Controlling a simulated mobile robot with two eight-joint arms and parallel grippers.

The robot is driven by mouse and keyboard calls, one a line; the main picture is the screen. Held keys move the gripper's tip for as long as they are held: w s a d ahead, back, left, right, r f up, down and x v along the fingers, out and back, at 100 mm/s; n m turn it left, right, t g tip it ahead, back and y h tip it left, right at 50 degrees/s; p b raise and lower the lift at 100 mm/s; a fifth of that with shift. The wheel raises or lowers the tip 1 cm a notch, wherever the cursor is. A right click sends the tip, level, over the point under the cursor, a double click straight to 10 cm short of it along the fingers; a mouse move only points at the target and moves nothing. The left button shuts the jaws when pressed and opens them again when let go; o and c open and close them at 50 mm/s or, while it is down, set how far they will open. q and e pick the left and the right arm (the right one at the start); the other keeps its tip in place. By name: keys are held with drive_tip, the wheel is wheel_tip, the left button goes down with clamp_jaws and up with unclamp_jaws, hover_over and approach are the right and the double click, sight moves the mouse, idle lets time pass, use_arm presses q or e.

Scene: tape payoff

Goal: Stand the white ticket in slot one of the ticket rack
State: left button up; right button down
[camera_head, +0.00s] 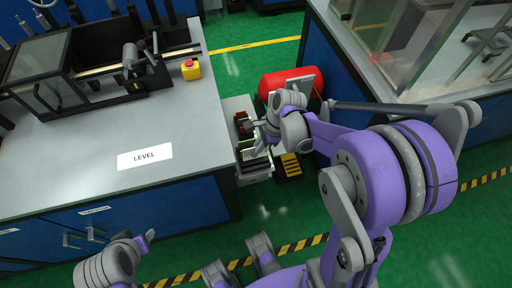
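My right gripper (257,136) reaches over a small pale stand (238,104) beside the grey workbench. Dark, narrow upright parts (252,160) on this stand, just below the gripper, may be the ticket rack; they are too small to make out single slots. Pale pieces show around the gripper's fingers, but I cannot tell whether one is the white ticket or whether the fingers are open or shut. Part of my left arm (108,264) shows at the lower left; its gripper is not visible.
The grey workbench (60,180) carries a flat white label reading LEVEL (145,157), a machine (130,75) and a yellow box with a red button (190,69). A red cylinder (275,82) lies behind my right gripper. A glass-walled bench (345,45) stands at right.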

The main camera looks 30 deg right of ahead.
drive_tip(key=shift+f+b, duration=1.25)
drive_tip(key=shift+f, duration=0.7)
drive_tip(key=shift+f+b, duration=1.15)
drive_tip(key=shift+f, duration=0.25)
drive_tip(key=c, duration=1)
unclamp_jaws()
drive_tip(key=p+v, duration=0.2)
drive_tip(key=v, duration=0.9)
drive_tip(key=s+a+r+n+t+h+p, duration=0.1)
drive_tip(key=s+a+r+n+p, duration=0.1)
drive_tip(key=n, duration=0.5)
drive_tip(key=s+a+r+n+t+h+p, duration=0.1)
drive_tip(key=s+a+r+n+h+p, duration=0.1)
drive_tip(key=n, duration=0.5)
drive_tip(key=s+a+r+n+t+h+p, duration=0.1)
drive_tip(key=s+a+r+n+t+p, duration=0.1)
drive_tip(key=r+n+p, duration=0.4)
drive_tip(key=shift+s+a+r+n, duration=0.2)
drive_tip(key=shift+s+a+r, duration=0.25)
drive_tip(key=shift+s, duration=0.2)
drive_tip(key=shift+s+a+r+n, duration=0.2)
drive_tip(key=shift+s+a+r, duration=0.2)
drive_tip(key=shift+s, duration=0.25)
